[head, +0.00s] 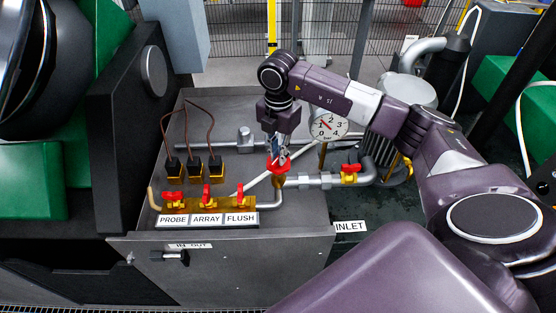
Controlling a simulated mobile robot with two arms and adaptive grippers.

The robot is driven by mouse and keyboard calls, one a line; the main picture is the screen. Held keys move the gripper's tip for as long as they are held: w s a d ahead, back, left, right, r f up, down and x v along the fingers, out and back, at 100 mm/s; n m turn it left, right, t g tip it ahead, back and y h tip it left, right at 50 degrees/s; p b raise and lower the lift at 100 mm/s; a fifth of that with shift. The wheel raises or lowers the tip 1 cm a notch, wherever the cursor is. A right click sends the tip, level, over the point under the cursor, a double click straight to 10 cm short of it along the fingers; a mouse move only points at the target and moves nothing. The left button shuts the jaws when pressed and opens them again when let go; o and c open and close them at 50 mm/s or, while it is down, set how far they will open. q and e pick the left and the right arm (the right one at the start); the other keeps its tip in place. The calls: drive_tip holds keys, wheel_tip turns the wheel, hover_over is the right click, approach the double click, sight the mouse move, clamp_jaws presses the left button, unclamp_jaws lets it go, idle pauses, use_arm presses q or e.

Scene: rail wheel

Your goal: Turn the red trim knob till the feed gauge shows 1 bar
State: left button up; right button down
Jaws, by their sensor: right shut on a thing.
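The red trim knob (278,167) sits on a brass fitting on the pipework at the middle of the grey panel. My right gripper (279,153) reaches down from above and is shut on the knob. Its fingers hide part of the knob. The feed gauge (328,126) is a white round dial just right of the gripper, with its left edge close behind my arm. Its red needle points up and left, around the 1; the exact reading is too small to tell. My left gripper is not in view.
Three red-handled valves (207,196) stand on a brass manifold above the PROBE, ARRAY and FLUSH labels (208,219). Another red-handled valve (350,172) is on the inlet pipe to the right. Three black-and-yellow connectors (195,168) with brown cables stand at the left.

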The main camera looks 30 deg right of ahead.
drive_tip(key=shift+r+m+p, duration=0.15)
drive_tip(key=shift+m+p, duration=0.25)
drive_tip(key=shift+m, duration=1.6)
drive_tip(key=m+p, duration=0.1)
drive_tip(key=m, duration=0.1)
drive_tip(key=shift+m+p, duration=0.4)
drive_tip(key=shift+m, duration=0.9)
drive_tip(key=shift+m+p, duration=0.65)
drive_tip(key=shift+m, duration=0.05)
drive_tip(key=shift+m+p, duration=0.3)
drive_tip(key=shift+m, duration=0.4)
drive_tip(key=c, duration=1.9)
unclamp_jaws()
